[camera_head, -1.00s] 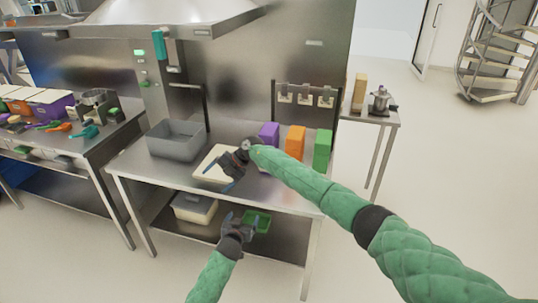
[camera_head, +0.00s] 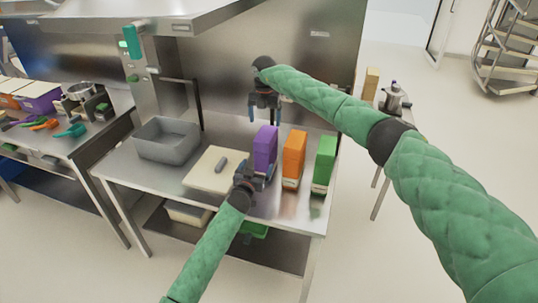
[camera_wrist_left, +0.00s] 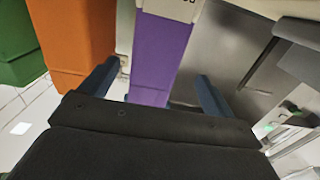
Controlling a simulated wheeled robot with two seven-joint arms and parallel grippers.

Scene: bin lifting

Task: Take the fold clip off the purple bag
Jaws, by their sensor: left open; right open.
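The purple bag (camera_head: 265,143) stands upright on the steel table, left of the orange and green bags. My left gripper (camera_head: 254,168) is open at the near side of the bag, low down. In the left wrist view the purple bag (camera_wrist_left: 158,52) shows between the open fingers (camera_wrist_left: 154,88); whether they touch it I cannot tell. My right gripper (camera_head: 264,118) is open, pointing down just behind and above the bag's top. I cannot make out the fold clip on the bag; the bag's top is small and close to the right gripper's fingers.
The orange bag (camera_head: 293,158) and green bag (camera_head: 325,163) stand close on the right. A grey bin (camera_head: 168,140) stands farther left.

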